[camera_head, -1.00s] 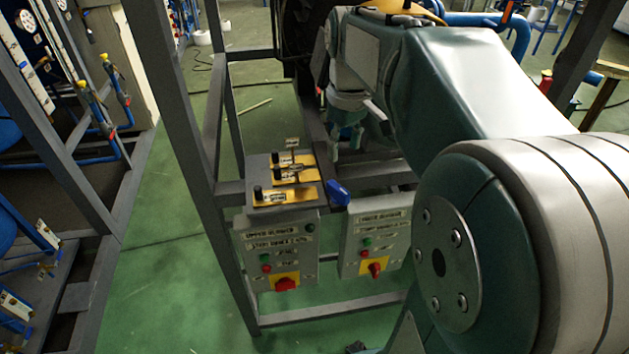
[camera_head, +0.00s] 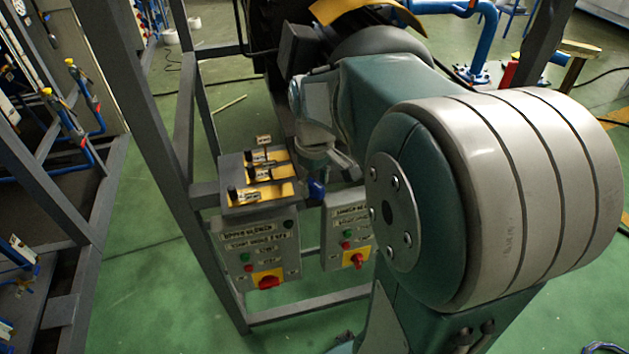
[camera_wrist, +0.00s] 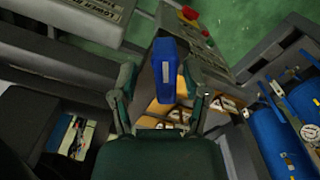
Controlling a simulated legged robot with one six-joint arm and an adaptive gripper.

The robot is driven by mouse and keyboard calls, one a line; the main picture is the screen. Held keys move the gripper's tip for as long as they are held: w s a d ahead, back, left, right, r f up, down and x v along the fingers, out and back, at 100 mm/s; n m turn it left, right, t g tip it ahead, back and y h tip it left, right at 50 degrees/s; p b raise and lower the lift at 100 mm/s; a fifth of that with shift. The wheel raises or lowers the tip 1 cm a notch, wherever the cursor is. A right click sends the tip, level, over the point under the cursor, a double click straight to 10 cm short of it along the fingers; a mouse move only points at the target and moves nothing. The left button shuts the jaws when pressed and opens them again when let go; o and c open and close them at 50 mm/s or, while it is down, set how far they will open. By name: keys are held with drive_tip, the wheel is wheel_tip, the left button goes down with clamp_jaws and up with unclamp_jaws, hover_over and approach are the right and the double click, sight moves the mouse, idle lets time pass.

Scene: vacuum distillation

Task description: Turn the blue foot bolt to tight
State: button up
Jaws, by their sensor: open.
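The blue foot bolt (camera_head: 316,188) shows as a small blue piece on the frame's crossbar, between the two control boxes. In the wrist view the blue bolt (camera_wrist: 165,68) is a flat blue block with a pale mark on its face. My gripper (camera_wrist: 160,82) is open, with one finger on each side of the blue block. A gap shows beside the left finger; I cannot tell whether either finger touches it. In the head view my gripper is just above and behind the bolt, largely hidden by my own arm.
A grey control box (camera_head: 256,248) with a red knob hangs left of the bolt, and a second box (camera_head: 346,234) hangs right. A switch panel (camera_head: 257,182) with black levers sits on top at left. Grey frame posts (camera_head: 164,150) stand close by.

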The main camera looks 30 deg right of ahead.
drive_tip(key=shift+a, duration=0.35)
clamp_jaws()
drive_tip(key=shift+d, duration=0.1)
drive_tip(key=m, duration=0.5)
drive_tip(key=shift+m, duration=0.4)
drive_tip(key=m, duration=0.6)
drive_tip(key=shift+s, duration=0.1)
drive_tip(key=m, duration=0.6)
drive_tip(key=shift+m, duration=0.3)
drive_tip(key=m, duration=0.5)
drive_tip(key=shift+m, duration=0.4)
